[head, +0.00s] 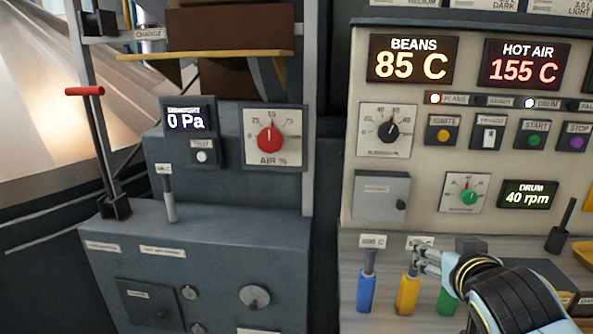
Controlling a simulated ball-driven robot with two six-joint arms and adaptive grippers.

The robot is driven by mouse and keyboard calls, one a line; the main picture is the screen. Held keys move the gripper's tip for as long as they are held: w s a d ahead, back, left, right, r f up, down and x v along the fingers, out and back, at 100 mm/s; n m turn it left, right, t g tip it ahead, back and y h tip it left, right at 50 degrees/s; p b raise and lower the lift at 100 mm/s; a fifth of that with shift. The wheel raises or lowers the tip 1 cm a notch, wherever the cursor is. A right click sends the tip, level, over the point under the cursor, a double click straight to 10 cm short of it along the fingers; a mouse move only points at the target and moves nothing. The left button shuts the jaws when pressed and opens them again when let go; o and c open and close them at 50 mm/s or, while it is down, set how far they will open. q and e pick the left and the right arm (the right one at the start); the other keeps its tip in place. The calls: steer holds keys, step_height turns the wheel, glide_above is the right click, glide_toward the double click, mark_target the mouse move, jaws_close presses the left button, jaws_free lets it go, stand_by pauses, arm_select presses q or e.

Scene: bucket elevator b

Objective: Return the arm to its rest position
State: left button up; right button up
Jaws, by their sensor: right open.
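My right gripper (428,256) is at the lower right of the head view, with its arm coming in from the bottom right. It is open and its fingers point left, in front of the row of coloured handles. The fingers overlap the top of the yellow handle (408,294) in the picture; I cannot tell whether they touch it. The blue handle (366,291) stands to the left of the fingers. The green handle (447,300) is partly hidden behind my gripper and wrist. My left gripper is not in view.
A cream control panel (425,205) with lit displays rises behind the handles. A grey cabinet (205,275) stands at left, with a red air dial (270,140), a grey lever (169,195) and a red-handled lever (85,91). A black lever (562,228) stands at the right.

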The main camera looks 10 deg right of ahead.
steer(key=s+a+f+n+g+y, duration=0.2)
steer(key=s+g, duration=0.3)
steer(key=s, duration=0.9)
steer(key=s+a+f+n+g+y, duration=0.15)
steer(key=s+g, duration=0.25)
steer(key=s, duration=1)
step_height(320, 180, down, 38)
steer(key=s+d+g+b, duration=0.1)
steer(key=s+d+b, duration=0.15)
steer(key=b, duration=0.75)
steer(key=s+f+g+b, duration=0.1)
steer(key=s+f+b, duration=0.2)
steer(key=s+f, duration=0.5)
steer(key=s+d+f+b, duration=0.1)
steer(key=s+f+b, duration=0.3)
steer(key=s+f, duration=0.5)
step_height(320, 180, down, 5)
steer(key=shift+s+r+m+g, duration=0.15)
steer(key=shift+r+m+g, duration=0.05)
steer(key=shift+m+g, duration=0.2)
steer(key=shift+d, duration=0.1)
